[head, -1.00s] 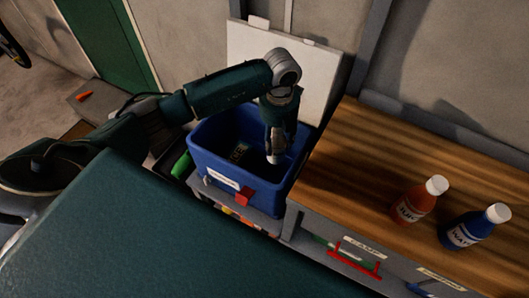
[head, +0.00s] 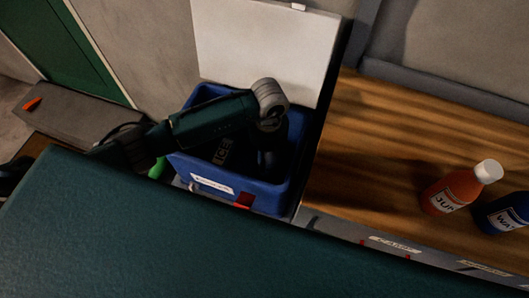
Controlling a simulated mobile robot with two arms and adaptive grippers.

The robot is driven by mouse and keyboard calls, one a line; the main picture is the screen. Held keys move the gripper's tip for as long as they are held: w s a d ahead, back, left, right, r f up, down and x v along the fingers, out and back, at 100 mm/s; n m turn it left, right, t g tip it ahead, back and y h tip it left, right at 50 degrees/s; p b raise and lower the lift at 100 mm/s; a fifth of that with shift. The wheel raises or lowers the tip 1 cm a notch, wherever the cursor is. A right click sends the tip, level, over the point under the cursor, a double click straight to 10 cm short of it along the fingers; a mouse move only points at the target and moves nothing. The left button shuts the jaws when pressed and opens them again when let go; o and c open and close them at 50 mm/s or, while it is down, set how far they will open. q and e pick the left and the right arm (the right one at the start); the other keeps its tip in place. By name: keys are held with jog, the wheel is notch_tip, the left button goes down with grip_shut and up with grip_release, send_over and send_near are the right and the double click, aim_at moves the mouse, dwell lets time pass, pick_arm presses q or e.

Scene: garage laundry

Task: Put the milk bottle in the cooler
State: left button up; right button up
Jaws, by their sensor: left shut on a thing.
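The blue cooler (head: 240,198) stands open left of the wooden worktop, with its white lid (head: 265,45) raised against the wall. A dark ICE pack (head: 222,150) lies inside it. My left arm reaches over the cooler from the left and bends down at the wrist. My left gripper (head: 268,162) is down inside the cooler, in shadow, shut on the milk bottle. The bottle itself is hidden behind the gripper and in the dark. My right gripper is not in view.
A red juice bottle (head: 455,189) and a blue water bottle (head: 508,214) stand on the wooden worktop (head: 385,150). Most of the worktop is clear. A grey step with an orange object (head: 33,104) lies at the left, by the green door (head: 65,55).

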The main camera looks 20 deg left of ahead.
pick_arm(q)
jog(key=shift+d+r, duration=0.1)
jog(key=shift+r, duration=0.05)
jog(key=shift+s+d+r, duration=0.1)
jog(key=shift+s+d, duration=0.1)
jog(key=shift+s, duration=0.05)
jog(key=shift+s+d, duration=0.1)
jog(key=shift+f, duration=0.2)
jog(key=o, duration=1.5)
jog(key=shift+f, duration=0.15)
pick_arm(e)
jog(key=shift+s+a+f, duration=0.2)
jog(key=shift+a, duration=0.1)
